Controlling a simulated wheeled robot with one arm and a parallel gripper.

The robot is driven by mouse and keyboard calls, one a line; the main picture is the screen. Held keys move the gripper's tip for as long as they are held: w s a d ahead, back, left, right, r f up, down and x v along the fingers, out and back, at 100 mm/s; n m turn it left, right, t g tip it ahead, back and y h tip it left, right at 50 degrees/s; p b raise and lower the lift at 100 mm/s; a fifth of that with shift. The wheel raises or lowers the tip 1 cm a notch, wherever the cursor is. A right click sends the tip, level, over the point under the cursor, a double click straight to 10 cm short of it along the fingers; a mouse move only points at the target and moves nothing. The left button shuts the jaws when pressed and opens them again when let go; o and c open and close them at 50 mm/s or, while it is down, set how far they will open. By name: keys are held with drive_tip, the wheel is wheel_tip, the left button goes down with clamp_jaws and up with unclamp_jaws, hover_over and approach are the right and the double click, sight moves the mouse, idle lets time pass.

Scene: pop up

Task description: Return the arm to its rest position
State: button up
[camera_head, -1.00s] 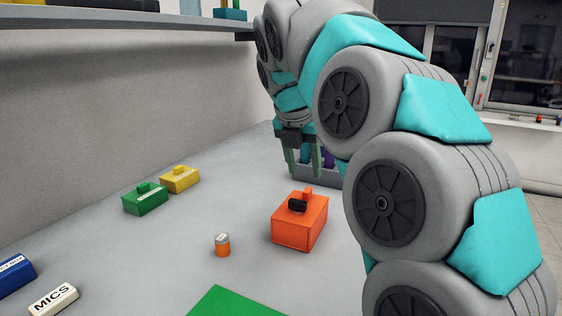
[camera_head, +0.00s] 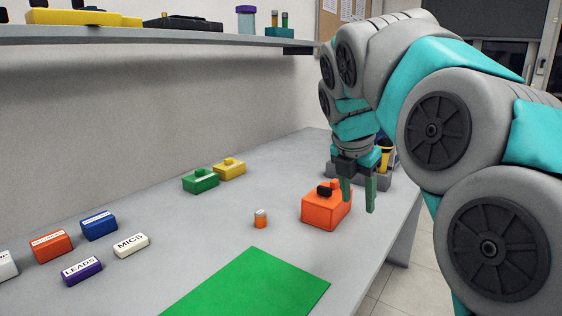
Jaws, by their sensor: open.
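My gripper (camera_head: 358,198) hangs from my arm at the right of the view, with its two green fingers apart and pointing down. No object shows between them. In the picture it overlaps the right side of the orange box (camera_head: 322,213), which carries a small black item on top; I cannot tell whether they touch. My arm (camera_head: 440,110) is bent and fills the right side of the view.
A small orange jar (camera_head: 261,219), green block (camera_head: 200,181), yellow block (camera_head: 229,169) and green mat (camera_head: 250,288) are on the table (camera_head: 165,235). Labelled blocks, including MICS (camera_head: 131,245), lie left. A grey rack (camera_head: 374,180) stands behind my gripper. A shelf (camera_head: 150,36) runs above.

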drive_tip(key=s+f+m+g, duration=0.1)
drive_tip(key=s+f+m, duration=0.7)
drive_tip(key=s, duration=0.3)
drive_tip(key=s+f+m+g+y, duration=0.1)
drive_tip(key=s+f+m+g, duration=0.1)
drive_tip(key=s+f+m, duration=0.6)
drive_tip(key=s+f+m+g+y, duration=0.1)
drive_tip(key=s+f+m+g, duration=0.1)
drive_tip(key=s+f+m, duration=0.6)
drive_tip(key=s+m, duration=0.2)
drive_tip(key=s, duration=0.3)
drive_tip(key=shift+s+f+m, duration=0.2)
drive_tip(key=shift+s+m, duration=0.2)
